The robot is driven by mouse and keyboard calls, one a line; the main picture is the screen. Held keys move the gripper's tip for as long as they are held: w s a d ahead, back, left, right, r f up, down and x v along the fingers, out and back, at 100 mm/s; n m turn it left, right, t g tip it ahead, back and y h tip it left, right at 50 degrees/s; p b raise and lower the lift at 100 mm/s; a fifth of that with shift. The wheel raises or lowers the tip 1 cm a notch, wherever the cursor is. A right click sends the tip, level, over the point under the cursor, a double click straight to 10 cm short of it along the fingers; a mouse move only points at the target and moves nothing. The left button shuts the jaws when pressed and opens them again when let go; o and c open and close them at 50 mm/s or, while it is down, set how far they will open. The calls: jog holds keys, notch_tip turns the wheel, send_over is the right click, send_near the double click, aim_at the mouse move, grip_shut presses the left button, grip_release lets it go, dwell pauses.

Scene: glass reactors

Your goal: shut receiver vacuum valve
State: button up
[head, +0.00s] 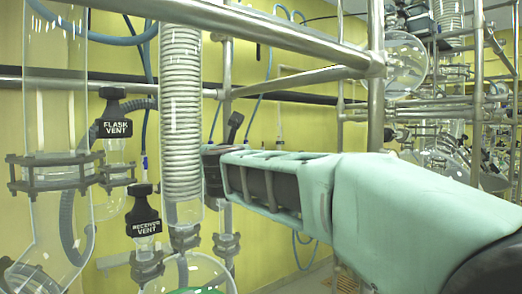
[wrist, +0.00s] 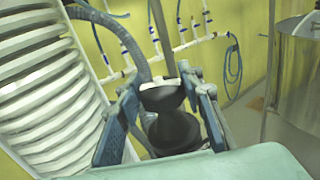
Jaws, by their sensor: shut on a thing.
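My gripper (wrist: 166,92) has one finger on each side of a black valve knob (wrist: 163,98) in the wrist view and is shut on it. A white strip shows along the knob's top edge, but no label can be read, so I cannot confirm its name. A dark rounded part (wrist: 175,132) sits just below the knob, between the fingers. In the head view my gripper (head: 211,168) reaches in from the right, and its fingertips are partly hidden beside the coiled condenser. A black lever-like part (head: 235,124) sticks up just behind it.
The glass coiled condenser (head: 182,110) stands close to my gripper. The black knobs labelled FLASK VENT (head: 116,128) and RECEIVER VENT (head: 143,222) are to its left. Metal frame bars (head: 270,38) cross above my arm. Blue hoses (wrist: 233,62) hang on the yellow wall.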

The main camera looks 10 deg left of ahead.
jog(key=shift+h, duration=0.3)
jog(key=o, duration=1.2)
jog(key=shift+d, duration=0.1)
jog(key=shift+s, duration=0.2)
